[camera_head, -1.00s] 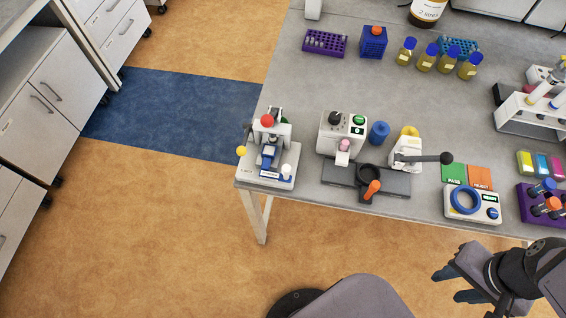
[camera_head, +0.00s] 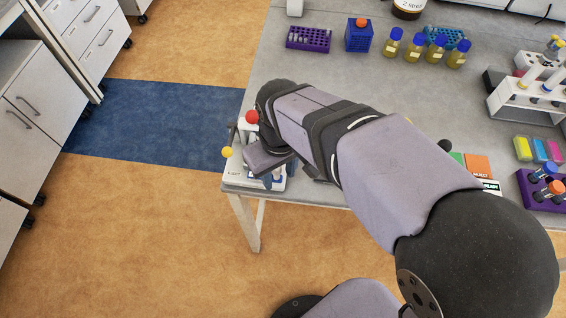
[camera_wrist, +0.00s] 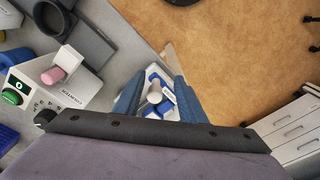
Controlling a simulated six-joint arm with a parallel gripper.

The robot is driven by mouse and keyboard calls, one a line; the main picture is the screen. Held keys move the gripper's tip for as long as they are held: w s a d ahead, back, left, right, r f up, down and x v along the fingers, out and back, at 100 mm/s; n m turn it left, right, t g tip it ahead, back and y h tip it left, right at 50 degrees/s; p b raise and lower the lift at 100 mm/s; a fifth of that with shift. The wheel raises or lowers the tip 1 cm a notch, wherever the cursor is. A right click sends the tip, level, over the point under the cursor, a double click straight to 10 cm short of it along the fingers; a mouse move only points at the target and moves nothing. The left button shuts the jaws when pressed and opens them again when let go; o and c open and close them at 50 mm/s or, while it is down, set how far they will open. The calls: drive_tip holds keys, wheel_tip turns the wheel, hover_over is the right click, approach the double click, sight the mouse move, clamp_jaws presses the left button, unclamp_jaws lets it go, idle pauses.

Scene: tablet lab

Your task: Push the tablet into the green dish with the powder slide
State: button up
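A white knob (camera_wrist: 154,96) shows between the fingers, with a gap on each side, above a blue and white part (camera_wrist: 162,108) of the machine. I cannot tell whether this part is the powder slide. I cannot make out the tablet or the green dish.
A white device with a green button (camera_wrist: 12,97) and pink plug (camera_wrist: 54,75) stands beside the press, with a dark grey fixture (camera_wrist: 82,48) near it. A blue-capped bottle (camera_head: 391,45), purple rack (camera_head: 307,38) and tube stand (camera_head: 530,95) are farther back. Floor lies beyond the table's edge.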

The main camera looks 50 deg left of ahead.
drive_tip(key=r+n, duration=0.1)
drive_tip(key=r, duration=0.2)
drive_tip(key=a+r+n, duration=0.1)
drive_tip(key=r, duration=0.1)
drive_tip(key=a+r+n, duration=0.1)
drive_tip(key=r, duration=0.2)
drive_tip(key=shift+w+r+h, duration=0.3)
drive_tip(key=shift+w, duration=0.05)
drive_tip(key=shift+f, duration=0.15)
drive_tip(key=shift+f+p, duration=1)
drive_tip(key=shift+f, duration=2.55)
clamp_jaws()
